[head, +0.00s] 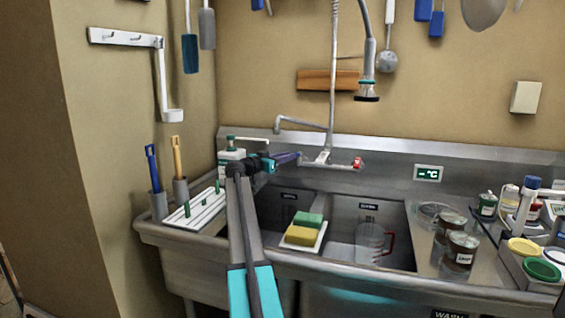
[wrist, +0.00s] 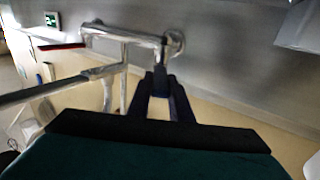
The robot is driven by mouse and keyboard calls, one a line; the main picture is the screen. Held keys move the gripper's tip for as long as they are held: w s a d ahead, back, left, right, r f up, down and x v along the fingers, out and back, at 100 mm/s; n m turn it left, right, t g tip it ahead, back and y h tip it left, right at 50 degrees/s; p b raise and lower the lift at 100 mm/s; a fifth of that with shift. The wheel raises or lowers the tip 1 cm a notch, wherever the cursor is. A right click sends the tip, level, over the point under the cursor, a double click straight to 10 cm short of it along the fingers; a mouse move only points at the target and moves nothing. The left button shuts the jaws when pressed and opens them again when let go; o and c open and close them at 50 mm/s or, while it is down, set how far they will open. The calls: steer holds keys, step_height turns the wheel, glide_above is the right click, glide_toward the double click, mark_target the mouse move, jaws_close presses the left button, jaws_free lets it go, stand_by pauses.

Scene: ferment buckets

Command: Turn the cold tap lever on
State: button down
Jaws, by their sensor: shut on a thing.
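The tap stands at the back of the steel sink, with its chrome body (head: 322,158) against the splashback; its body also shows in the wrist view (wrist: 125,38). A red-marked lever (head: 358,163) is at its right end; the red lever also shows at the left of the wrist view (wrist: 62,47). My gripper (head: 294,157) is at the tap's left end, its dark fingers shut on the cold tap lever; the fingertips (wrist: 160,80) show in the wrist view just below the tap body. The lever is mostly hidden by the fingers, so its angle cannot be told.
A spout (head: 300,122) and a hanging spray hose (head: 368,75) are above the tap. A white bottle (head: 231,158) stands close behind my wrist. Sponges (head: 302,230) and a clear jug (head: 369,243) are in the sink area. Jars (head: 460,252) stand on the right.

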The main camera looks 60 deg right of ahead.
steer(key=shift+a, duration=0.1)
stand_by(0.3)
steer(key=c, duration=1.6)
jaws_free()
steer(key=shift+s, duration=0.1)
steer(key=v, duration=1.3)
steer(key=shift+w+a, duration=0.25)
steer(key=shift+a, duration=0.05)
